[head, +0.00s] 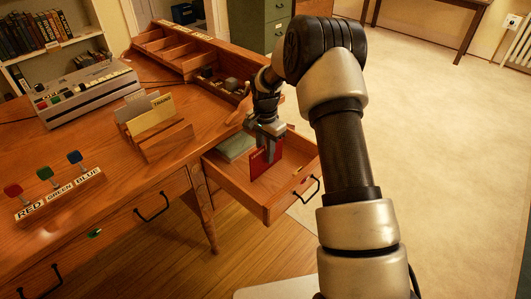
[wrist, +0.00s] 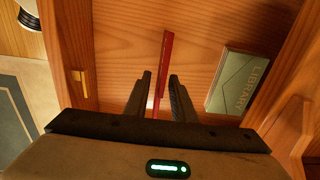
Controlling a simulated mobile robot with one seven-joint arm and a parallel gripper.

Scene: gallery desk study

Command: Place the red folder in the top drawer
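The red folder (head: 262,160) stands on edge inside the pulled-out wooden drawer (head: 286,198) at the desk's right side. My gripper (head: 266,138) is over the drawer, pointing down at the folder. In the wrist view the red folder (wrist: 166,58) shows as a thin strip running between the two fingers of my gripper (wrist: 160,76). The fingers are apart, with a gap showing beside the folder. Whether its lower edge rests on the drawer floor is hard to tell. The drawer floor (wrist: 110,40) shows around it.
A green book marked LIBRARY (wrist: 238,82) lies in the drawer, right of the folder in the wrist view. On the desk stand a wooden card holder (head: 168,141), a grey machine (head: 85,92) and red, green and blue buttons (head: 45,173). Open floor lies to the right.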

